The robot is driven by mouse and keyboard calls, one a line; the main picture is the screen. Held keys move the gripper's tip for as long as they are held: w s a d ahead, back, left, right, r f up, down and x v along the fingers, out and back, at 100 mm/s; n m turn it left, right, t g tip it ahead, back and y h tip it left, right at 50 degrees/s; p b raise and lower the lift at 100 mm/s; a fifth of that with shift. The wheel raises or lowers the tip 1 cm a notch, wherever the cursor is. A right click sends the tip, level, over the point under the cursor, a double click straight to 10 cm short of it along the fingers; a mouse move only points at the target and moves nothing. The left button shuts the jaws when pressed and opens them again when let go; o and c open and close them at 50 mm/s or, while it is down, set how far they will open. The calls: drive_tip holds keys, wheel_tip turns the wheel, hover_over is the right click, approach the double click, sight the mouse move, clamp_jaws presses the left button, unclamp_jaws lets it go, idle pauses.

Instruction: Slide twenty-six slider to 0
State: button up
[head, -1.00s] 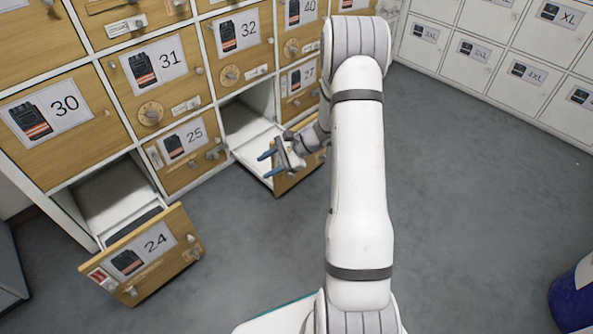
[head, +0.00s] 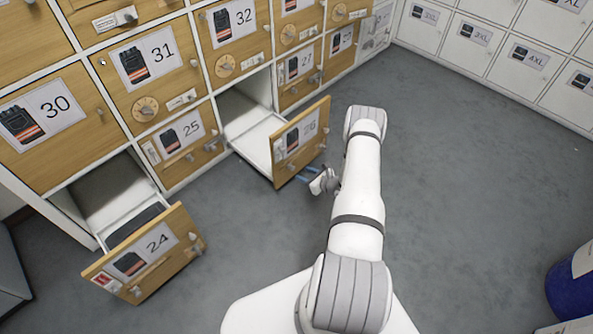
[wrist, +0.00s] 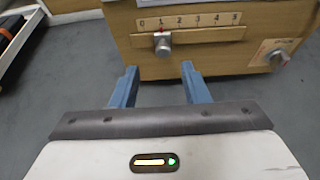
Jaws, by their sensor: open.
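The drawer numbered twenty-six (head: 301,135) is pulled out, with its wooden front facing my arm. In the wrist view its slider, a metal knob (wrist: 162,45), sits in a slot under a scale (wrist: 190,21) running from 0 at left to 5 at right. Its red pointer is at about 1. My gripper (wrist: 160,70) is open and empty, its two blue fingers apart, just in front of and below the knob, which appears between them. In the head view my gripper (head: 311,174) is low by the drawer front's bottom edge.
A round knob (wrist: 278,57) is on the same front, to the right of the slot. Drawer 24 (head: 150,255) is also pulled out at lower left. Closed lockers such as 25 (head: 182,147) surround the open bay. The grey floor (head: 440,190) to the right is clear.

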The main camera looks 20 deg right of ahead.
sight(291, 167)
drive_tip(key=b+x, duration=0.1)
drive_tip(key=x, duration=0.4)
drive_tip(key=shift+w+f+b, duration=0.2)
drive_tip(key=shift+w+b, duration=0.2)
drive_tip(key=shift+c, duration=0.3)
clamp_jaws()
